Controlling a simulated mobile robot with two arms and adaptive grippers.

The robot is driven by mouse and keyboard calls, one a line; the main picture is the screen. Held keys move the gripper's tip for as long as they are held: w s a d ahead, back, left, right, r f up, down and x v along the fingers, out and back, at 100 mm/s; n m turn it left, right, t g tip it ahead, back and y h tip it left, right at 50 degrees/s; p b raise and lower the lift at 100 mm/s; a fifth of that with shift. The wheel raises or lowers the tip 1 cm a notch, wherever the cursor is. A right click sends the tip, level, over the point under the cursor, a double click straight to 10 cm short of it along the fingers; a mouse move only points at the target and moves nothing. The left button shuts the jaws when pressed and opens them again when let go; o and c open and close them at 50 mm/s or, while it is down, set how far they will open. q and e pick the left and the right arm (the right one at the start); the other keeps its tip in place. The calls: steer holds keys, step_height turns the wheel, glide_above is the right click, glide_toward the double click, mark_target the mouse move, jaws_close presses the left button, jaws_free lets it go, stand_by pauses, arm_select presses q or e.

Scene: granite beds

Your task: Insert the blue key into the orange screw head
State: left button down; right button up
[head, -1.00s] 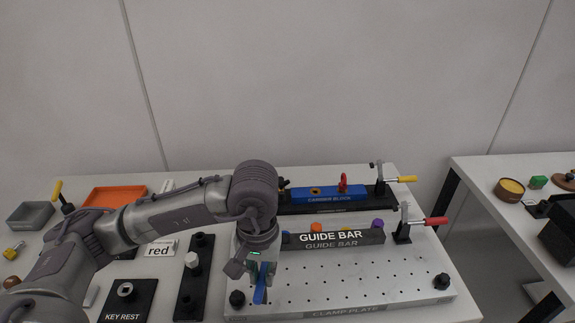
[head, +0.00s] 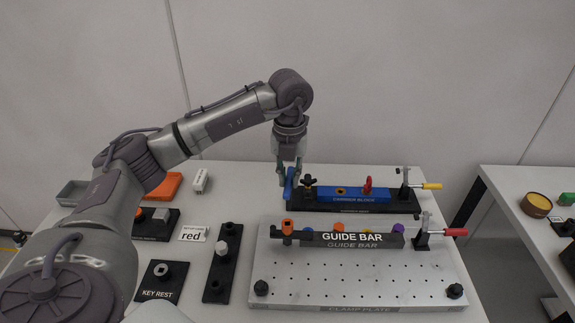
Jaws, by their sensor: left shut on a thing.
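My left gripper (head: 288,174) points down, shut on the blue key (head: 288,188). The key hangs below the fingers, close to the left end of the blue carrier block (head: 330,197). An orange screw head (head: 287,224) stands at the left end of the guide bar (head: 355,239), below the key in the picture and apart from it. Another orange head (head: 339,228) shows behind the bar, partly hidden by it. The gripper's fingers partly hide the key. My right gripper is not in view.
The perforated clamp plate (head: 350,290) has free room in front of the bar. A purple head (head: 398,228) shows behind the bar. Clamps with red (head: 455,232) and yellow (head: 431,186) handles stand at right. The key rest (head: 160,282) is at left.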

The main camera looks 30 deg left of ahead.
arm_select(q)
steer(key=shift+w+a+r+n, duration=0.15)
steer(key=shift+a+r+n, duration=0.05)
steer(key=shift+n, duration=0.4)
steer(key=shift+w+a+r+n, duration=0.1)
steer(key=shift+a+r+n, duration=0.1)
steer(key=shift+n, duration=0.4)
steer(key=shift+f, duration=0.1)
steer(key=shift+f+b, duration=2)
steer(key=shift+f, duration=0.75)
steer(key=shift+f+b, duration=1.35)
steer(key=shift+f, duration=0.55)
steer(key=c, duration=1)
jaws_free()
steer(key=shift+c, duration=0.2)
